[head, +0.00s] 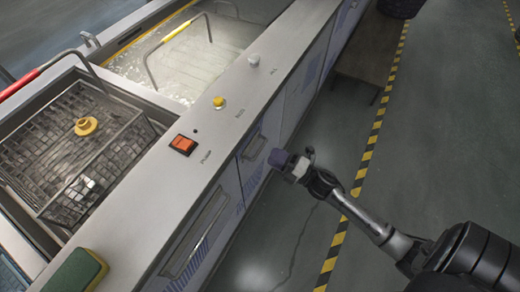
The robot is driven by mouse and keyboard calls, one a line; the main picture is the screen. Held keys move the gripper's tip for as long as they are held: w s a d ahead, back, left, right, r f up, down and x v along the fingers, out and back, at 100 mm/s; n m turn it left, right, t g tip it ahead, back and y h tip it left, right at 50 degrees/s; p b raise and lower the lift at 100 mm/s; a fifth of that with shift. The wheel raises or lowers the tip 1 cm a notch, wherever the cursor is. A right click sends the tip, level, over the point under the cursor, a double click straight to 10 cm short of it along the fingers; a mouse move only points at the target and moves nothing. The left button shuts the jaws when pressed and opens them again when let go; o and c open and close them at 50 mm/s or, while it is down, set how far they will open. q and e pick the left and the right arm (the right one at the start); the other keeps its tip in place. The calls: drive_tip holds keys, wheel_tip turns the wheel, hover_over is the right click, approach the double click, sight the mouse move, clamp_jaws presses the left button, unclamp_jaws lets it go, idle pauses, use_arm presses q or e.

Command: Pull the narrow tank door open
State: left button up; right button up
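The tank's front face drops away below the grey control ledge. A narrow door (262,150) with a small bar handle (254,146) is on that face, just right of the orange switch as seen here. It looks closed. My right gripper (284,162) reaches in from the lower right, its dark purple-tipped end close to the door's right side. I cannot tell whether it touches the door or handle. Its finger gap is hidden at this angle, and I see nothing held in it. My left gripper is not in view.
A wider front panel (215,222) with a long handle is nearer. Open floor (440,130) with striped tape lies to the right.

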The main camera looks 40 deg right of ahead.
sight(260, 149)
drive_tip(key=shift+b+x, duration=0.5)
drive_tip(key=shift+x, duration=2.4)
drive_tip(key=shift+c, duration=0.5)
clamp_jaws()
